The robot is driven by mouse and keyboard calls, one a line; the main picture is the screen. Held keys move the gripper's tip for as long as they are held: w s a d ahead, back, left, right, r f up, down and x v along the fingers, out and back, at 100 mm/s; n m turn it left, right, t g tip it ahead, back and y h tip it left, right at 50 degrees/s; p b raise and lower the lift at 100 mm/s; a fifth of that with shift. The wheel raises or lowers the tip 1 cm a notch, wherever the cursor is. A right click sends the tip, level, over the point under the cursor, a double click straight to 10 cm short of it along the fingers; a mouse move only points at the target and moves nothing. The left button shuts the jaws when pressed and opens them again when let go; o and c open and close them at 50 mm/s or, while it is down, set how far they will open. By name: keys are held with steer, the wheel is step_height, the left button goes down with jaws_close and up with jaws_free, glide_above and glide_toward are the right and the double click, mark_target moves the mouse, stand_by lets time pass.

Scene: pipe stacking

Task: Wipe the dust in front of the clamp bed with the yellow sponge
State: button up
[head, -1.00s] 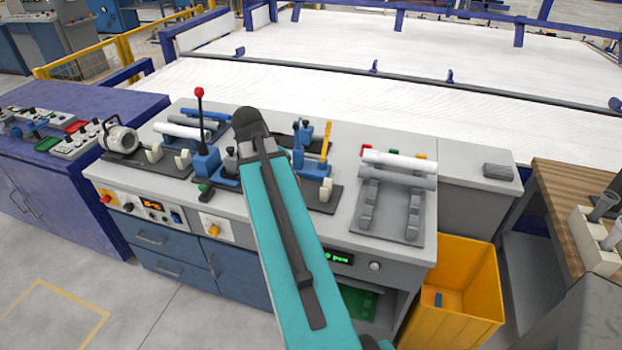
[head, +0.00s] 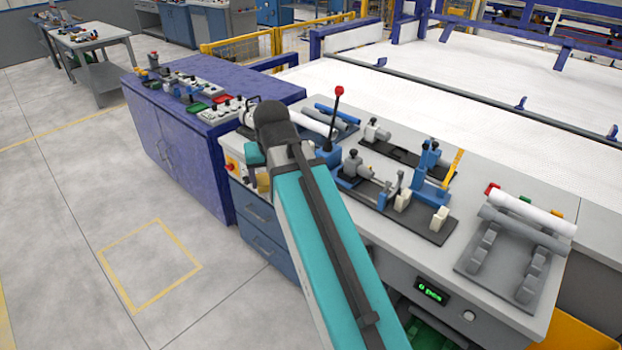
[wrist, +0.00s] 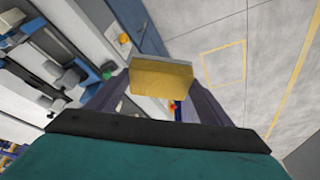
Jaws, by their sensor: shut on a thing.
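The yellow sponge (wrist: 162,78), with a grey layer on one side, is between the two fingers of my gripper (wrist: 158,88) in the wrist view. My gripper is shut on it. In the head view my arm hides most of the gripper; a bit of the yellow sponge (head: 263,183) shows beside it, at the bench's front left edge. The clamp bed (head: 437,232) is a dark plate with blue and grey clamps on the bench, right of my arm. I cannot make out any dust in front of it.
A pipe rack (head: 512,245) with pipes stands on the bench's right. A red-knobbed lever (head: 338,92) rises close to my arm. A purple cabinet (head: 190,135) with control boxes stands on the left. The floor (head: 90,215) at left is open.

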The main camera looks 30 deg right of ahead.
steer(key=a+r+n+y, duration=0.1)
steer(key=a+n, duration=0.1)
steer(key=a, duration=0.4)
steer(key=shift+w+a+n, duration=0.15)
steer(key=shift+w+n, duration=0.05)
steer(key=shift+n, duration=0.1)
steer(key=shift+a, duration=0.1)
